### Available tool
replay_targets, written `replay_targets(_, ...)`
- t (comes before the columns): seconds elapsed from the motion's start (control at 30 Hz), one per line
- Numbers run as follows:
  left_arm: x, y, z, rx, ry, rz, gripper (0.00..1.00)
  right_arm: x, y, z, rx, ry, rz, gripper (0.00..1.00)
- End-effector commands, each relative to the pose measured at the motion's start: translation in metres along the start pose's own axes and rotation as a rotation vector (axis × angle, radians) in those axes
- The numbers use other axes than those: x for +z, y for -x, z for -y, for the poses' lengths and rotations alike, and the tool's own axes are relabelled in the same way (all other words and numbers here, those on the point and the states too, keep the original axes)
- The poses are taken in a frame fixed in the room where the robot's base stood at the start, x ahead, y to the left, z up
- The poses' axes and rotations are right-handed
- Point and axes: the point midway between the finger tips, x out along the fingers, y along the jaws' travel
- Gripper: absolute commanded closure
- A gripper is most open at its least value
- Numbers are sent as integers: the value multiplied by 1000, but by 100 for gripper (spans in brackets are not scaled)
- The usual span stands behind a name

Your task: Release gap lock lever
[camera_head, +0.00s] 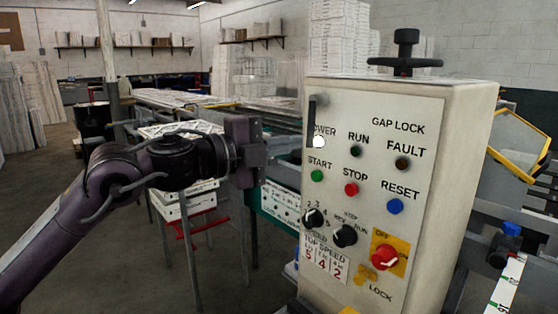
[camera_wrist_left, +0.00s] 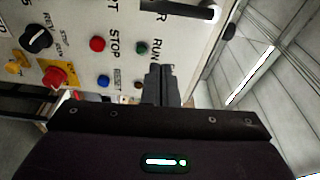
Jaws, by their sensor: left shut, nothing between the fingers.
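The pale control box (camera_head: 435,200) stands at the right with "GAP LOCK" printed high on its panel. A short dark upright bar (camera_head: 318,107) stands out at the panel's upper left, above a bright white round part (camera_head: 319,142). A dark bar with a bright end shows at the top of the left wrist view (camera_wrist_left: 180,8). I cannot tell which is the gap lock lever. My left gripper (camera_head: 292,148) is shut and empty, level with the white part, close to the panel's left edge; contact is unclear.
The panel carries a green start button (camera_head: 317,176), red stop button (camera_head: 351,189), blue reset button (camera_head: 395,206), black selector knobs (camera_head: 345,236) and a red rotary switch (camera_head: 384,257). A conveyor and stacked white filters (camera_head: 180,130) lie behind my left arm.

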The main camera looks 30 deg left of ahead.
Motion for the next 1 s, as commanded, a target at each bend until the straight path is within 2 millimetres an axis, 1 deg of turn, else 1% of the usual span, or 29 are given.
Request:
replay_targets(0.03, 0, 4, -4, 0, -1, 0, 100, -9, -3, -1, 1, -1, -7, 46)
replay_targets(0.1, 0, 8, -4, 0, -1, 0, 100, -18, -2, -1, 2, -2, -10, 46)
replay_targets(0.3, 0, 16, -1, 0, 0, 0, 100, -32, 3, -2, 3, -4, -15, 46)
replay_targets(0.87, 1, 16, 0, 0, 2, 1, 100, -32, 4, -3, 4, -4, -14, 46)
replay_targets(0.93, 8, 14, -1, -4, 25, 8, 100, -32, 5, -3, 4, -4, -14, 46)
replay_targets(0.97, 15, 13, -2, -8, 45, 15, 100, -31, 6, -3, 4, -4, -13, 46)
replay_targets(1.0, 27, 11, -5, -16, 82, 26, 100, -30, 7, -3, 4, -4, -12, 46)
